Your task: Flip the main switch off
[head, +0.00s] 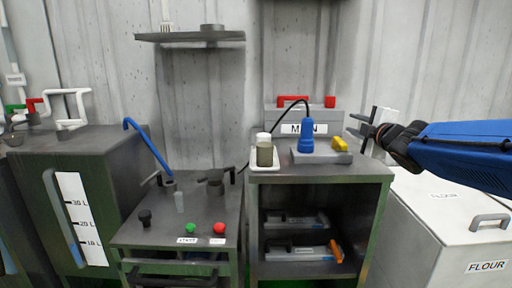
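A grey box (275,121) labelled MAIN stands at the back of the right-hand cabinet, against the wall. A red handle (292,99) shows along its top, and a small red part (330,102) sits at its top right. A blue tool with a black cable (306,136) stands in front and covers part of the label. My gripper (357,125) is to the right of the box, pointing left and apart from it. Its dark fingers look spread, with nothing seen between them. How the switch's moving part is set is too small to tell.
A jar (264,155) and a yellow item (340,144) are on the cabinet top (270,176). A bench with red (218,228) and green (191,229) buttons stands left. A shelf (190,37) hangs above it. A white FLOUR bin (440,225) is under my arm.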

